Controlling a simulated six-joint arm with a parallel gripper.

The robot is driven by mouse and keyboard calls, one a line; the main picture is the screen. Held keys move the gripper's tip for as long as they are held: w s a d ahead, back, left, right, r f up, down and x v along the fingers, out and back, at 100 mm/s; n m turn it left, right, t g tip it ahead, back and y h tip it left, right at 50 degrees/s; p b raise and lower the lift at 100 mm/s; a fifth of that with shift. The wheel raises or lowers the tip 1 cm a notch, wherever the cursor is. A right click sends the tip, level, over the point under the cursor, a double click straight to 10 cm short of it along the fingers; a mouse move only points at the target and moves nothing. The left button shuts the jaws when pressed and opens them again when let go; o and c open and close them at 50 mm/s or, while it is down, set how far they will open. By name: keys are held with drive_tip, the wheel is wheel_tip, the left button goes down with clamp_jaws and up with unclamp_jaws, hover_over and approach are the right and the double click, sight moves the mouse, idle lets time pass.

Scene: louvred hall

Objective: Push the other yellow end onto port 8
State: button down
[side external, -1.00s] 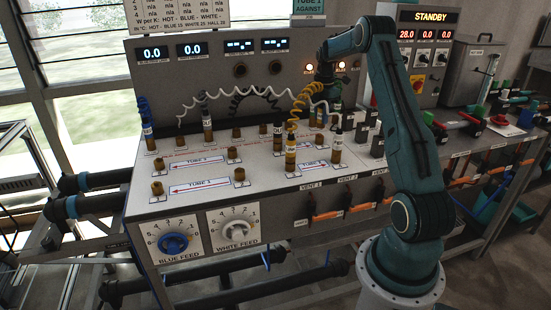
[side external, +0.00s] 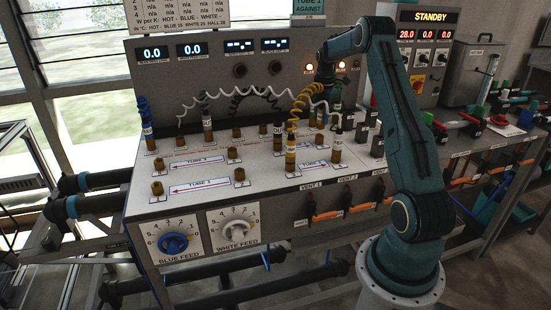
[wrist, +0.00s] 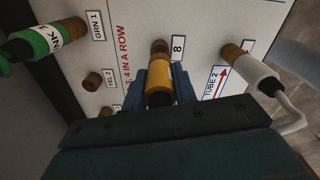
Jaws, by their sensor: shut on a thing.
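The held yellow end (wrist: 160,80) sits between the jaws of my gripper (wrist: 160,88) in the wrist view. The jaws are shut on it. Port 8's brass stub (wrist: 159,46) shows just beyond it, beside the printed 8 (wrist: 178,46). The end and stub look in line; I cannot tell whether the end is seated or only close. In the side view my gripper (side external: 332,92) is low over the back of the panel, partly hidden by cords. The coiled yellow cord (side external: 299,105) runs from there to the first yellow end (side external: 290,150), which stands upright at the front.
A green plug (wrist: 40,42) and a white plug (wrist: 255,70) flank the port in the wrist view. A bare stub (wrist: 92,81) is near YEL 2. White coiled cord (side external: 240,95) crosses the panel (side external: 210,178). Bare stubs leave room at front left.

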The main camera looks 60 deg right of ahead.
drive_tip(key=shift+f, duration=1.45)
drive_tip(key=c, duration=1)
unclamp_jaws()
drive_tip(key=shift+c, duration=0.2)
drive_tip(key=shift+r, duration=2.5)
drive_tip(key=shift+r, duration=0.1)
wheel_tip(320, 180, up, 14)
